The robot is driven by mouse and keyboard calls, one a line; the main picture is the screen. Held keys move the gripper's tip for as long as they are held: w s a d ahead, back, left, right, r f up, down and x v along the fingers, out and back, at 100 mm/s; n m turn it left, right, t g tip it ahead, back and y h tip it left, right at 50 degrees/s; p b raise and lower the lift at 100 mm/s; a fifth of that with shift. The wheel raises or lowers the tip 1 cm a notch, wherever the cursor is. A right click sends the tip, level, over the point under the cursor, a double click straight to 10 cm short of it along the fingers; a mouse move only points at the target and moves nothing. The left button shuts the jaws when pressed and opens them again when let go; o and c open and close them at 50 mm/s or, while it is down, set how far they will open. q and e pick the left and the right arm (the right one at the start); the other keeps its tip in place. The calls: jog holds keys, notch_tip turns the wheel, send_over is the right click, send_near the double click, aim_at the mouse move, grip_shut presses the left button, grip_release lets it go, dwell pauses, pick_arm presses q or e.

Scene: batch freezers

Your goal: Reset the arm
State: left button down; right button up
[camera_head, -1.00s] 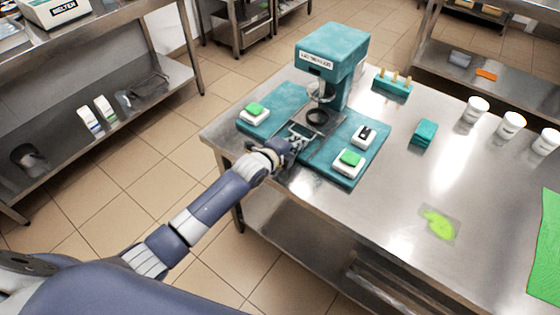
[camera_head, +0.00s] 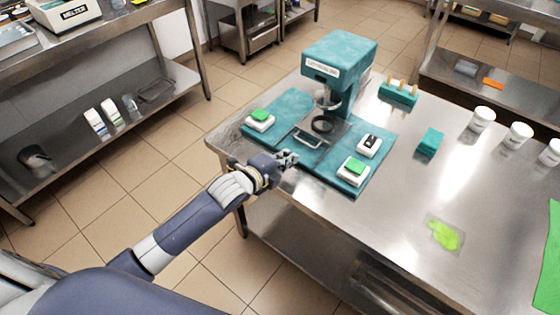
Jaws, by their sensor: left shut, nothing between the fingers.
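My left gripper (camera_head: 290,157) is at the near left edge of the teal base board (camera_head: 320,178), in front of the teal machine (camera_head: 339,72). It is shut and empty. A metal handle (camera_head: 308,139) on the machine's front plate lies just beyond the fingertips, apart from them. A black ring (camera_head: 323,124) sits under the machine's head. My left arm reaches in from the lower left. My right gripper is out of view.
White blocks with green buttons (camera_head: 260,120) (camera_head: 354,169) flank the machine, with a black-switch block (camera_head: 369,146) at right. A teal peg rack (camera_head: 398,92), a teal block (camera_head: 431,141) and white cups (camera_head: 482,118) stand on the metal table (camera_head: 390,215). Open floor lies left.

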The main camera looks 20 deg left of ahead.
pick_arm(q)
jog(key=shift+v, duration=1.65)
jog(key=shift+s+d+f+n, duration=0.1)
jog(key=shift+s+f+n, duration=0.15)
jog(key=shift+s+n, duration=0.05)
jog(key=s+a+f+n+g+y, duration=0.25)
jog(key=s+n+g, duration=0.25)
jog(key=s+n, duration=0.65)
jog(key=s+a+f+n+g+y, duration=0.15)
jog(key=s+f+n+g, duration=0.4)
jog(key=s, duration=1.15)
notch_tip(320, 180, down, 26)
jog(key=s+n, duration=0.2)
jog(key=s, duration=0.1)
jog(key=s+a+f+g, duration=0.1)
jog(key=s+a+f, duration=0.1)
jog(key=s+f, duration=1.3)
jog(key=shift+s+a, duration=0.4)
jog(key=shift+s, duration=0.05)
